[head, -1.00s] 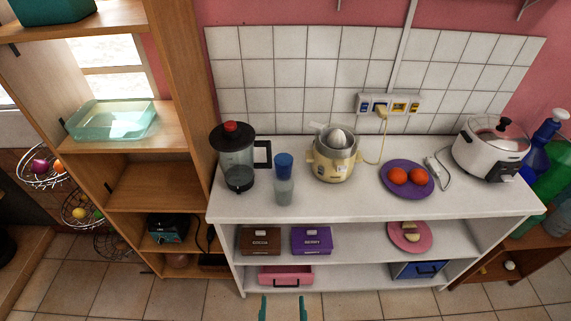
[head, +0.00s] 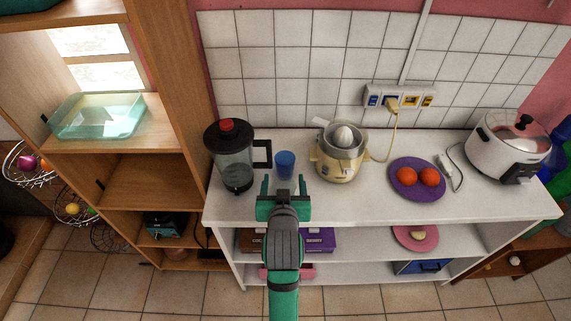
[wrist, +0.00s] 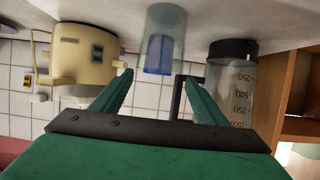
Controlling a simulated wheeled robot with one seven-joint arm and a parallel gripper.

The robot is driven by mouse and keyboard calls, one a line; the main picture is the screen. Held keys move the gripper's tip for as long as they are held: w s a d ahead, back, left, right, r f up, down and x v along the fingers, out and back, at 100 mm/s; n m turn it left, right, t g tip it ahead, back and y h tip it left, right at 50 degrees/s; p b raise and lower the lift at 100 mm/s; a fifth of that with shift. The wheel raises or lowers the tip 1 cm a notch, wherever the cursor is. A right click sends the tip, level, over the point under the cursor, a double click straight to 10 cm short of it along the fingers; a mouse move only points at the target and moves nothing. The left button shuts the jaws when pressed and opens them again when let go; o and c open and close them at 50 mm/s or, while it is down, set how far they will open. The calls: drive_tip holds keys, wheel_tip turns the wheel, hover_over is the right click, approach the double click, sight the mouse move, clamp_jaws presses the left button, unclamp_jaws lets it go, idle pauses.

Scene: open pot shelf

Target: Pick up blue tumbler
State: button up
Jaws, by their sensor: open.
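The blue tumbler (head: 285,164) stands on the white shelf unit's top, between the blender and the juicer. In the wrist view, which is upside down, the blue tumbler (wrist: 158,56) shows through a clear, greyish tumbler (wrist: 165,18) that appears to stand in front of it. In the head view my gripper mostly hides the clear one. My gripper (head: 284,184) is open and empty, in front of the tumblers, with its fingers pointing at them. In the wrist view both tumblers line up with the gap between my fingertips (wrist: 159,80). I cannot tell whether a finger touches anything.
A blender jug (head: 232,160) stands close on the left, its handle towards the tumbler. A yellow juicer (head: 340,155) stands on the right. Further right are a purple plate (head: 402,192) with tomatoes and a white cooker (head: 508,150). A tiled wall (head: 300,60) is behind.

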sight(286, 168)
drive_tip(key=x, duration=0.2)
drive_tip(key=r+x, duration=0.1)
drive_tip(key=x, duration=0.2)
drive_tip(key=shift+w, duration=0.55)
drive_tip(key=shift+w+d+f, duration=0.2)
drive_tip(key=shift+w+d, duration=0.15)
drive_tip(key=shift+a+x, duration=0.2)
drive_tip(key=shift+x, duration=2.3)
drive_tip(key=c, duration=1.2)
